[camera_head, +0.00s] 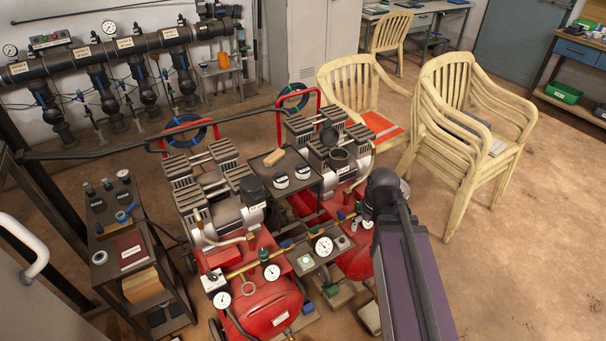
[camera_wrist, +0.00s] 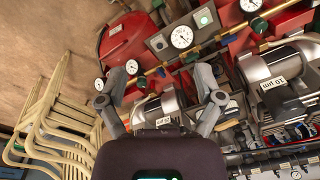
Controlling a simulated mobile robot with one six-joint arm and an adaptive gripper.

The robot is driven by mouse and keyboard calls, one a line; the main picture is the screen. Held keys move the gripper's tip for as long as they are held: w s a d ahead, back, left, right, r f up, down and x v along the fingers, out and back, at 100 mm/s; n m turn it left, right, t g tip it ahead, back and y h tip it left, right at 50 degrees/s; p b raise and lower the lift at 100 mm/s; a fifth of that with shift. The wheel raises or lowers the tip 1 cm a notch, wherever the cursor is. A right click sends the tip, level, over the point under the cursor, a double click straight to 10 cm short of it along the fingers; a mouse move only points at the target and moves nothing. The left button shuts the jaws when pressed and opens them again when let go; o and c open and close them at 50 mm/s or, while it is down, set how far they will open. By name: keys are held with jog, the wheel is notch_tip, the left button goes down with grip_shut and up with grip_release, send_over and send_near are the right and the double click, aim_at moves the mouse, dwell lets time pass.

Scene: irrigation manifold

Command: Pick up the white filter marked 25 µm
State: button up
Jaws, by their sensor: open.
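Two small white round pieces, the left one (camera_head: 281,181) and the right one (camera_head: 302,171), sit on a dark tray (camera_head: 272,160) between the two compressors in the head view. They look like filters, but their markings are too small to read there. In the wrist view a white label (camera_wrist: 272,83) on the right compressor reads 10 µm upside down. Another label (camera_wrist: 163,121) by the left compressor is partly covered by my gripper and hard to read. My gripper (camera_wrist: 160,97) is open and empty, its fingers spread above the compressors. In the head view my arm hides it.
Red-tanked compressors (camera_head: 265,302) with gauges and brass piping crowd the middle. A tan block (camera_head: 275,156) lies on the tray. A dark cart (camera_head: 140,265) stands left, stacked chairs (camera_head: 462,135) right. Floor (camera_head: 535,245) at right is clear.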

jog(key=w+a+f+n+t+y+b, duration=0.2)
jog(key=w+a+f+b, duration=0.15)
jog(key=w, duration=0.45)
jog(key=w+a+f+n+t+y+b, duration=0.1)
jog(key=w+a+f+n+t+b, duration=0.1)
jog(key=w+a+b, duration=0.35)
jog(key=n+t+y+b, duration=0.2)
jog(key=t+y+b, duration=0.1)
jog(key=t+b, duration=0.25)
send_near(303, 170)
notch_tip(303, 170, up, 3)
jog(key=s+d, duration=0.2)
jog(key=shift+w+a+r, duration=0.15)
jog(key=shift+w+r, duration=0.2)
jog(key=shift+w, duration=0.05)
jog(key=b+x, duration=0.4)
jog(key=x, duration=0.3)
jog(key=shift+f, duration=0.15)
jog(key=shift+b+x, duration=0.3)
jog(key=shift+x, duration=0.45)
jog(key=shift+a, duration=0.1)
